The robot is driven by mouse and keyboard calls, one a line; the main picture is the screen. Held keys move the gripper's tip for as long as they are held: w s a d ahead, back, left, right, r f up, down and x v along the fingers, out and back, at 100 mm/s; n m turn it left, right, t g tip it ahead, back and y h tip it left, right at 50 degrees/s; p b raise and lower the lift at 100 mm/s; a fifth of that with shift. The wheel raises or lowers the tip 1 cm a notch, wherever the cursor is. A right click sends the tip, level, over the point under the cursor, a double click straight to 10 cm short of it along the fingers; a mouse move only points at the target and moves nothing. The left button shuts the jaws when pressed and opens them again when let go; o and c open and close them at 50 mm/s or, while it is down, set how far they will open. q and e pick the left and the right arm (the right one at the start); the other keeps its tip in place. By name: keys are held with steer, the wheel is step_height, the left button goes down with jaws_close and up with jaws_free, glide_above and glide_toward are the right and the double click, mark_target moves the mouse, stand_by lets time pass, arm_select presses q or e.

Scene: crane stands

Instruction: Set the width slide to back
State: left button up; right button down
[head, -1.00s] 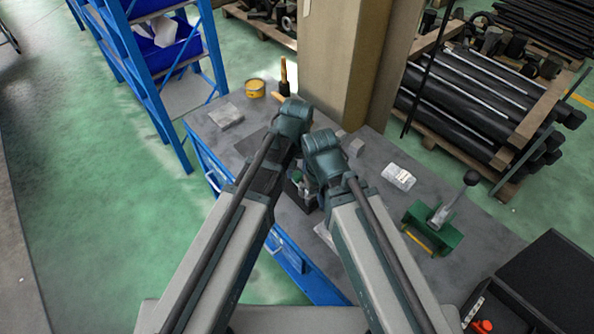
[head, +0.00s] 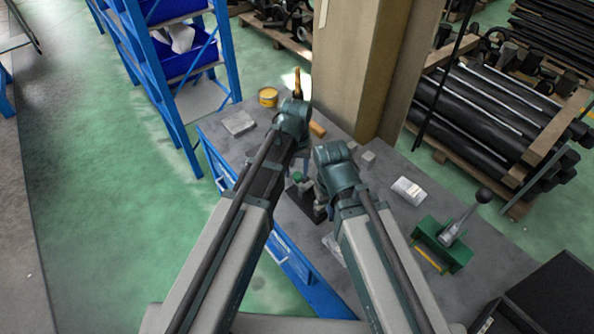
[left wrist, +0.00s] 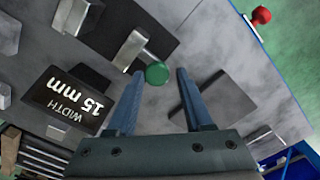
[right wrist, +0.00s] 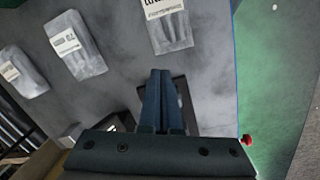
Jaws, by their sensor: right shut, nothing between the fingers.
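The width slide shows in the left wrist view as a green round knob (left wrist: 157,73) on a metal block (left wrist: 131,49) above a dark base plate. A black plate (left wrist: 68,100) beside it reads "WIDTH 15 mm", upside down in this view. My left gripper (left wrist: 160,74) is open, and the knob appears between its fingertips; I cannot tell whether they touch it. In the head view the green knob (head: 298,177) sits below my left wrist, partly crowded by my arms. My right gripper (right wrist: 160,72) is shut and empty above the bench, over a dark plate (right wrist: 180,86).
On the grey bench (head: 385,215) are a yellow tin (head: 268,97), a labelled packet (head: 408,190) and a green lever device (head: 428,247). The right wrist view shows several labelled bags (right wrist: 76,44). A beige column (head: 345,70) rises behind the bench.

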mark_target(296, 175)
arm_select(q)
step_height(296, 175, up, 14)
steer(key=p, duration=1.3)
steer(key=shift+p, duration=0.4)
arm_select(e)
step_height(296, 175, up, 14)
arm_select(q)
steer(key=shift+f, duration=0.15)
arm_select(e)
steer(key=shift+f, duration=0.15)
arm_select(q)
steer(key=s+f+m+b, duration=0.1)
steer(key=s+f+b, duration=0.4)
steer(key=s, duration=0.2)
steer(key=s+a+f+m+y+b, duration=0.1)
steer(key=s+f+m+b, duration=0.1)
steer(key=s+f+b, duration=0.2)
steer(key=s+b, duration=0.1)
steer(key=s, duration=0.2)
steer(key=shift+a+f, duration=0.25)
steer(key=shift+f, duration=0.1)
arm_select(e)
step_height(296, 175, down, 10)
